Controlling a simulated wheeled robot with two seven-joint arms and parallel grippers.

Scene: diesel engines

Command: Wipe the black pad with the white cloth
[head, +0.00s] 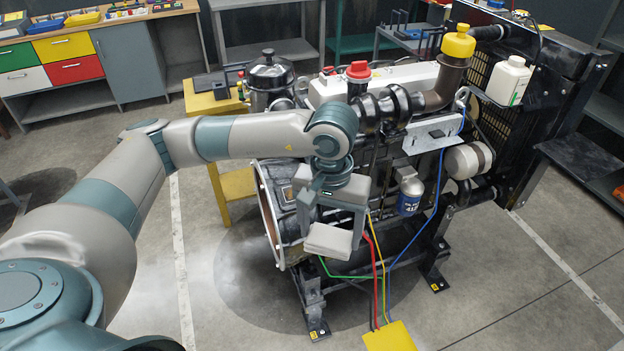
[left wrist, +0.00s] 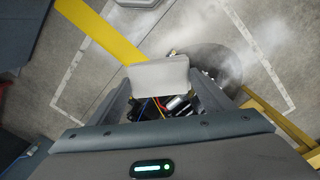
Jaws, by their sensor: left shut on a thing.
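My left gripper (head: 332,218) points down in front of the diesel engine (head: 385,170). It is shut on the white cloth (head: 328,241), a pale folded pad held between the fingertips. The cloth also shows in the left wrist view (left wrist: 160,75), between the two grey fingers, with floor and wires beyond it. A small dark patch (head: 437,133) lies on a grey metal bracket (head: 418,143) on the engine's side. It may be the black pad, but I cannot tell for sure. The cloth is apart from it, lower and to its left. My right gripper is not in view.
Red, green, yellow and blue wires hang below the engine near a yellow plate (head: 390,338). A blue-labelled filter (head: 410,192) and a white bottle (head: 509,80) are on the engine's right half. A yellow stand (head: 235,185) is behind my arm. The floor at front left is clear.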

